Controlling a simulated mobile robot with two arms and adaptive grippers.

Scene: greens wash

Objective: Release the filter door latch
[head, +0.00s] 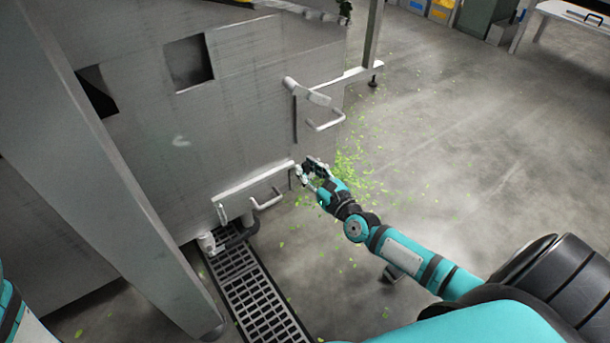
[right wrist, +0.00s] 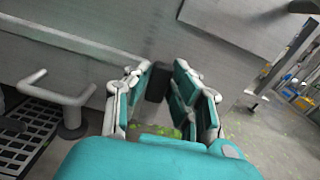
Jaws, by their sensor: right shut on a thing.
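The low filter door (head: 240,194) is a pale panel on the grey steel machine, with a bent bar handle (head: 267,201). Its handle also shows in the right wrist view (right wrist: 62,92). My right gripper (head: 306,172) is at the door's right end. In the right wrist view its fingers (right wrist: 160,95) stand on both sides of a dark block, the latch (right wrist: 157,82), and are shut on it. The fingers partly hide the latch. The door looks flush with the machine wall. My left gripper is out of view.
A floor drain grate (head: 250,298) lies below the door. Green leaf scraps (head: 350,170) litter the floor beside my right gripper. A second handle (head: 325,122) sticks out above. A slanted steel post (head: 110,170) stands at left. The floor at right is open.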

